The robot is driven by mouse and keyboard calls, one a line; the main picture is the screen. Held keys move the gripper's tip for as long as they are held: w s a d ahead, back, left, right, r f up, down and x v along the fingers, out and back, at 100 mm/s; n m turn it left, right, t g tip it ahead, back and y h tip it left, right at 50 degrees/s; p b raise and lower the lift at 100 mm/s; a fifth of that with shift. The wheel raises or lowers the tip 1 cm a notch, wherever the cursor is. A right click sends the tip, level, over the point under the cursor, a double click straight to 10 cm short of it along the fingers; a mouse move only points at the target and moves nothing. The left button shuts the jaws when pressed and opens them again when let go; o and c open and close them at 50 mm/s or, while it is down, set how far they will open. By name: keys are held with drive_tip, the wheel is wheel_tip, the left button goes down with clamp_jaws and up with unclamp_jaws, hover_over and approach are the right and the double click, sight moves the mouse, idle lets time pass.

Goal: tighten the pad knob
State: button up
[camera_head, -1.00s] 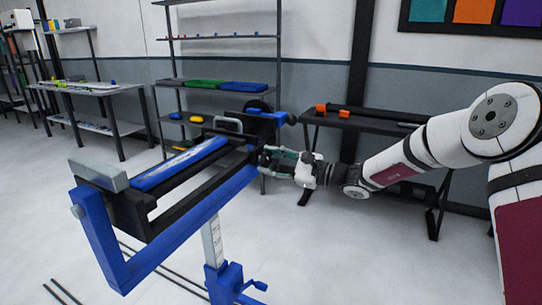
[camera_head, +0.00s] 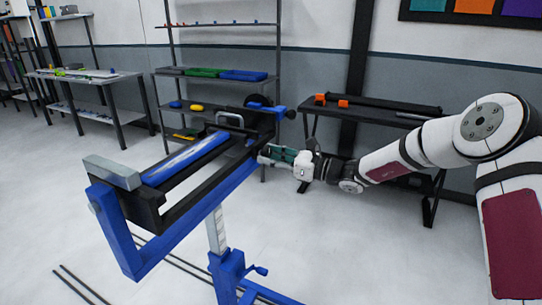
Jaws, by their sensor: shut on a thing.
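The vinyl wrap stand has a blue frame (camera_head: 190,229) with black rails and a blue roll (camera_head: 186,158) lying along it. My gripper (camera_head: 263,154) is at the far right end of this frame, reaching in from the right. Its fingers are close together at the frame's side, shut on what seems to be the pad knob. The knob is too small and too covered by the fingers to make out. A light grey block (camera_head: 112,172) sits at the near left end of the frame.
A blue crank handle (camera_head: 259,270) sticks out low on the stand's post. A dark table (camera_head: 390,117) with orange blocks stands behind my arm. Shelves (camera_head: 222,78) with trays stand at the back. Thin dark rods lie on the floor at lower left. The floor at right is clear.

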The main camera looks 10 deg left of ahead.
drive_tip(key=shift+f, duration=0.15)
drive_tip(key=o, duration=1.2)
drive_tip(key=shift+c, duration=0.2)
drive_tip(key=shift+d, duration=0.1)
drive_tip(key=v, duration=1.2)
